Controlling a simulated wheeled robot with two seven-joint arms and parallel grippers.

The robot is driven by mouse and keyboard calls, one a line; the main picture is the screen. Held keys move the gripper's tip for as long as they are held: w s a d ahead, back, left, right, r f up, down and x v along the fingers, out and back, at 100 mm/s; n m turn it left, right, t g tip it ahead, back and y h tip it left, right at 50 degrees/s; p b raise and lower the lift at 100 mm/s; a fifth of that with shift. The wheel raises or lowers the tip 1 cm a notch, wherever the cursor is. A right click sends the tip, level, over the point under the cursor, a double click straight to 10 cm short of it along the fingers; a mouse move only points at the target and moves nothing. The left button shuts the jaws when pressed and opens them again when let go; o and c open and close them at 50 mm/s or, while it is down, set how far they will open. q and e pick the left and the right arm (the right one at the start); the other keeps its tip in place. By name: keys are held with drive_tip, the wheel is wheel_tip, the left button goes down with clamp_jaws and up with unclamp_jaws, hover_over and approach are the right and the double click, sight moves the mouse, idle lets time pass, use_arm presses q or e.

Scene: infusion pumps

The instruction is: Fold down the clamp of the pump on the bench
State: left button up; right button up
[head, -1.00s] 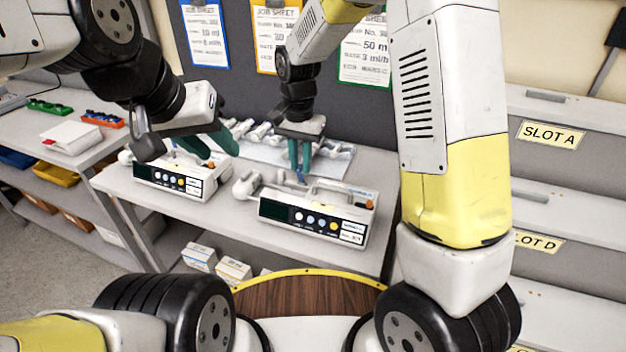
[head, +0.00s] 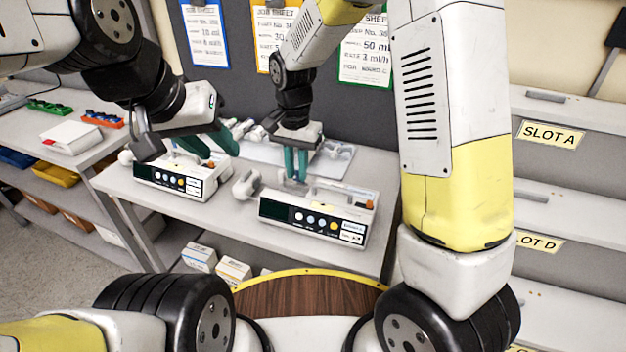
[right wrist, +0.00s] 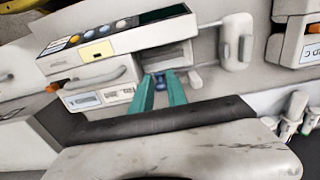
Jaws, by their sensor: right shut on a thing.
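The nearer pump (head: 312,218) stands on the bench (head: 225,232), its dark screen and round buttons facing me. It also shows in the right wrist view (right wrist: 115,45). A pale grey clamp (head: 246,185) sticks out at its left end; it is at the right in the wrist view (right wrist: 237,42). My right gripper (head: 297,180) points down behind the pump's top edge. In the wrist view its teal fingers (right wrist: 161,84) are shut on a small blue piece at the pump's back; how this joins the clamp is unclear. My left gripper (head: 212,150) is open and empty above the other pump.
The second pump (head: 178,180) stands left on the bench. A pale tray (head: 335,160) with white parts lies behind my right gripper. Grey slot shelves (head: 575,205) rise at right, a side shelf (head: 55,165) at left. The bench front is clear.

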drive_tip(key=o, duration=0.5)
drive_tip(key=shift+r, duration=3.5)
